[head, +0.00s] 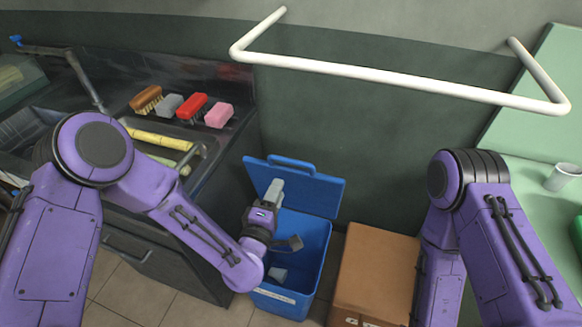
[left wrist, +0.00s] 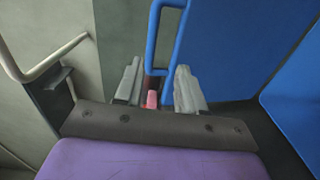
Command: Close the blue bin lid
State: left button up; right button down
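The blue bin (head: 318,245) stands on the floor, and its lid (head: 322,195) is open, tilted up at the back. The lid's handle (head: 290,162) is a loop on the raised edge. My left gripper (head: 275,188) is in front of the lid, over the bin's left side. In the left wrist view its two grey fingers (left wrist: 157,85) are apart, with the blue handle (left wrist: 178,45) showing between and beyond them. I cannot tell whether they touch it. My right arm shows at the right, but its gripper is out of view.
A cardboard box (head: 372,272) stands right of the bin. A dark counter at the left holds a red brush (head: 192,107), a pink one (head: 219,116) and others. A white rail (head: 400,80) crosses the wall above. A green table (head: 535,190) is at the right.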

aim_at(289, 163)
pick_arm(q)
jog(key=p+x, duration=0.1)
jog(key=x, duration=0.2)
jog(key=p+x, duration=0.1)
jog(key=x, duration=0.3)
jog(key=r+x, duration=0.1)
jog(key=x, duration=0.3)
jog(key=shift+d+r+p, duration=0.1)
jog(key=shift+p, duration=0.3)
jog(key=shift+s, duration=0.1)
grip_shut()
